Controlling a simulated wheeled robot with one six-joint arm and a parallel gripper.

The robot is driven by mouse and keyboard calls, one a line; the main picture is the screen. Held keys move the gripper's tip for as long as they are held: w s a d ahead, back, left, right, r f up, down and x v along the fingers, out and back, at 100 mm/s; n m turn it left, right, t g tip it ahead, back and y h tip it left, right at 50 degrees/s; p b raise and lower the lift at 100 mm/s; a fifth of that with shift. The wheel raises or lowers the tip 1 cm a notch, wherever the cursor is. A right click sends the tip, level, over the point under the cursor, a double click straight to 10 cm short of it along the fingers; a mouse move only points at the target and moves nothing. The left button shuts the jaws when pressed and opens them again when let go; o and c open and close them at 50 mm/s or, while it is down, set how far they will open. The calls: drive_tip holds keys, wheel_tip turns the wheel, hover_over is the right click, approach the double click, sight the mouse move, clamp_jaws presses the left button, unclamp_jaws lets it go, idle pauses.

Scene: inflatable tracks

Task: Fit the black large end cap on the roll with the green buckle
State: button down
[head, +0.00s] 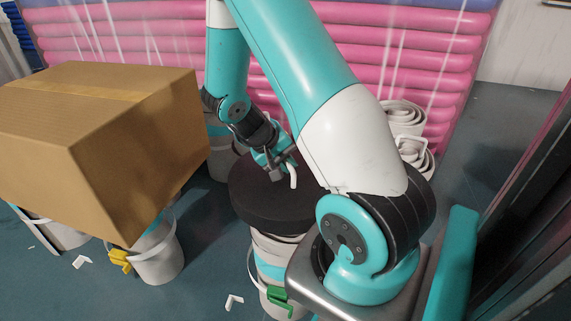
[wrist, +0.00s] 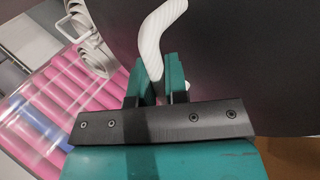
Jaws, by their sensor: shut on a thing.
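The black large end cap (head: 262,208) is a wide dark disc, roughly level, over the top of the white roll (head: 268,252) with the green buckle (head: 279,295). I cannot tell whether the cap touches the roll or hangs just above it. My gripper (head: 284,165) is shut on the cap's bent white handle (head: 293,178). In the wrist view, the fingers (wrist: 160,78) close on the white handle (wrist: 160,32), with the dark cap (wrist: 255,65) filling the right side. My arm hides the roll's right side.
A cardboard box (head: 100,135) is at left, above a roll with a yellow buckle (head: 120,260). White rolls (head: 408,118) stand behind my arm at right, before a pink inflatable wall (head: 120,45). White angled pieces (head: 234,302) lie on the floor.

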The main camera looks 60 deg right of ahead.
sight(287, 176)
drive_tip(key=shift+s+r, duration=0.1)
drive_tip(key=shift+f, duration=0.25)
drive_tip(key=shift+f+b, duration=1.55)
drive_tip(key=shift+f, duration=0.8)
drive_tip(key=shift+a+f+b, duration=0.1)
drive_tip(key=shift+f+b, duration=1.25)
drive_tip(key=shift+f, duration=1.45)
drive_tip(key=c, duration=1.1)
unclamp_jaws()
drive_tip(key=shift+o, duration=0.2)
drive_tip(key=shift+r+p, duration=3.3)
drive_tip(key=shift+r, duration=0.2)
